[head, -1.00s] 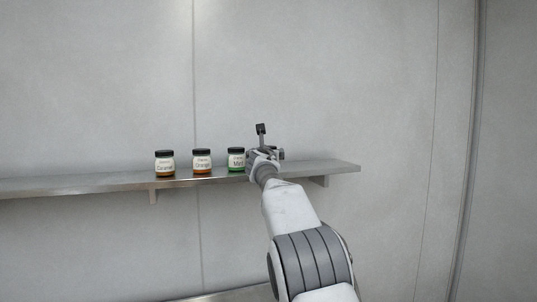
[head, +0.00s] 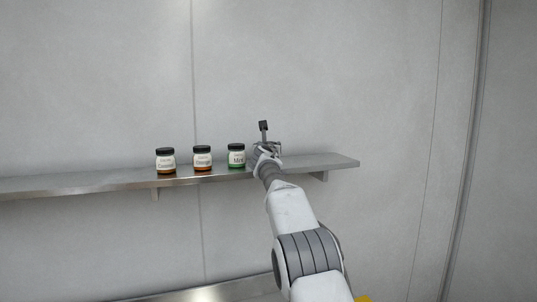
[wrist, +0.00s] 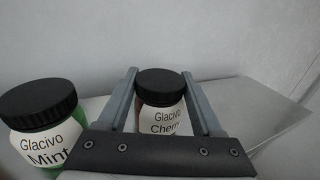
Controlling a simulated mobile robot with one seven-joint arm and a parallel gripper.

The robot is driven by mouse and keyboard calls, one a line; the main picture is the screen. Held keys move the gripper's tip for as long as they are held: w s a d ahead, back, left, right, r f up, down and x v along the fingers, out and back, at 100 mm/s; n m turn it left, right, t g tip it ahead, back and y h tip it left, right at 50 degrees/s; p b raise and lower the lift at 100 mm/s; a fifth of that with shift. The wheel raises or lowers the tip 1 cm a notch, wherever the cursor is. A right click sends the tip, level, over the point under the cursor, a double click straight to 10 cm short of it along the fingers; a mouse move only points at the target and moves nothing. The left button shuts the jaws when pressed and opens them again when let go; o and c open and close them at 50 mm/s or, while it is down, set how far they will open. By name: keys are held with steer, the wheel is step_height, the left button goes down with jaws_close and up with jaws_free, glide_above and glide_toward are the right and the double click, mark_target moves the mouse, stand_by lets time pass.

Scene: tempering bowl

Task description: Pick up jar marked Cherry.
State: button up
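The jar marked Cherry (wrist: 160,119) shows in the wrist view, with a black lid, a white label reading "Glacivo Cherry" and a reddish edge. It stands upright on the shelf. My gripper (wrist: 158,84) is open, one finger on each side of the jar with small gaps showing. The lower part of the jar is hidden behind the gripper's dark bar. In the head view my gripper (head: 267,149) is at the shelf, right of the Mint jar, and the Cherry jar is hidden behind it.
The Mint jar (wrist: 42,127) stands close on the left; it also shows in the head view (head: 236,157). The Orange jar (head: 202,159) and Caramel jar (head: 165,161) stand further left. The metal shelf (head: 335,161) is bare to the right, with the wall behind.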

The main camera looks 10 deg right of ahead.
jaws_close()
steer(key=shift+r, duration=0.1)
